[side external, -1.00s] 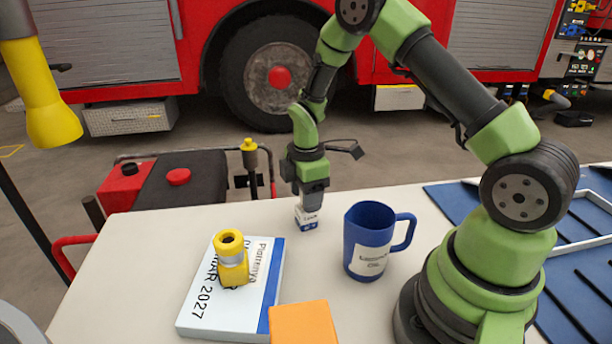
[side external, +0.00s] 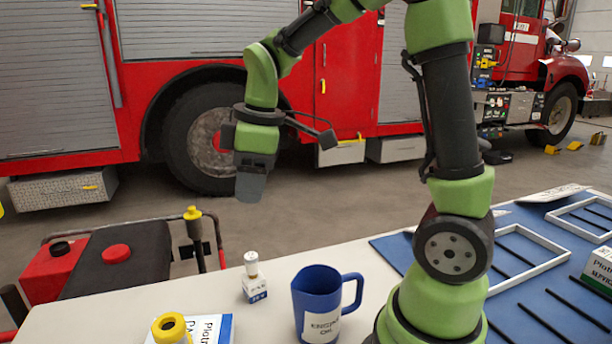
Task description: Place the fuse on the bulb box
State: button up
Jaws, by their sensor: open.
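The bulb box (side external: 255,290) is a small white and blue printed carton standing on the table, left of the blue mug.
A blue engine-oil mug (side external: 317,305) stands just right of the box. A yellow ring-topped part (side external: 170,327) is with a white and blue book (side external: 216,327) at the lower left. Blue panels with white frames (side external: 530,260) lie at the right.

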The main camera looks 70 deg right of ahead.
jog(key=s+a+r+m+t+y, duration=0.1)
jog(key=s+a+r+m+t, duration=0.1)
jog(key=s+m, duration=0.3)
jog(key=s+a+r+m+t, duration=0.2)
jog(key=s+a+r+m, duration=0.1)
jog(key=s, duration=0.5)
jog(key=a+m, duration=0.1)
jog(key=m, duration=0.1)
jog(key=shift+s+r+m+t+y, duration=0.25)
jog(key=shift+s+m+t+y, duration=0.05)
jog(key=shift+m+t+y, duration=0.1)
